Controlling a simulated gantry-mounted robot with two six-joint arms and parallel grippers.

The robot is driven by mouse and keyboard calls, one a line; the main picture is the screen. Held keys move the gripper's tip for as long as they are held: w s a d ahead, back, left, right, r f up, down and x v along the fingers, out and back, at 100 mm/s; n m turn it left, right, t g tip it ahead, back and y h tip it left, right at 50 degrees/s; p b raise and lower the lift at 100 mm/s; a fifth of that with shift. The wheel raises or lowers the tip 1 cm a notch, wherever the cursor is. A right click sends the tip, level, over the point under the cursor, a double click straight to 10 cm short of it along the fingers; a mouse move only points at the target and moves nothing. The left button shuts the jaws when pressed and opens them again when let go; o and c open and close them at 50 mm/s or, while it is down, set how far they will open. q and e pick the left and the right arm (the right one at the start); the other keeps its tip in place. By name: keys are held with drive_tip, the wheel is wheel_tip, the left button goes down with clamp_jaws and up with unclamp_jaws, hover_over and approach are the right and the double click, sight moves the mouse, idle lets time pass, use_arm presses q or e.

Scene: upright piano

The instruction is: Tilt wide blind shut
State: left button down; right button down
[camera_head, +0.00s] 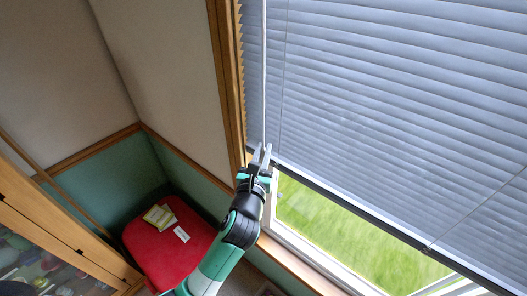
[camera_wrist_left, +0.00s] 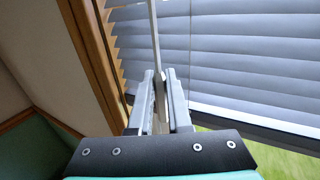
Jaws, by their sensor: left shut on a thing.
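The wide blind (camera_head: 390,110) hangs over the window on the right of the head view, its grey-blue slats lying close over one another. It also shows in the left wrist view (camera_wrist_left: 240,65). The thin tilt wand (camera_head: 264,75) hangs along the blind's left edge. My left gripper (camera_head: 261,155) is shut on the lower end of the wand, which runs up from between the fingers in the left wrist view (camera_wrist_left: 155,45). My right gripper is in neither view.
The wooden window frame (camera_head: 228,75) stands close left of the gripper. A red seat (camera_head: 165,250) with booklets on it is in the corner below. A wooden cabinet with glass (camera_head: 50,245) is at lower left. Grass (camera_head: 340,230) shows below the blind.

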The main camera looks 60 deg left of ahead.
use_arm(q)
drive_tip(key=n+g+y+b, duration=0.1)
drive_tip(key=n+g+y, duration=0.1)
drive_tip(key=shift+w+d+f+g, duration=0.1)
drive_tip(key=shift+g, duration=0.2)
drive_tip(key=shift+n+g+y+b, duration=0.6)
drive_tip(key=shift+n+g+b, duration=0.25)
drive_tip(key=shift+g, duration=0.25)
drive_tip(key=shift+n+g+y+b, duration=0.5)
drive_tip(key=shift+n+g+b, duration=0.45)
drive_tip(key=shift+g, duration=0.25)
drive_tip(key=shift+n+g+b, duration=0.4)
drive_tip(key=shift+g+b, duration=0.05)
drive_tip(key=shift+g, duration=0.35)
drive_tip(key=c, duration=0.8)
unclamp_jaws()
drive_tip(key=shift+c, duration=0.2)
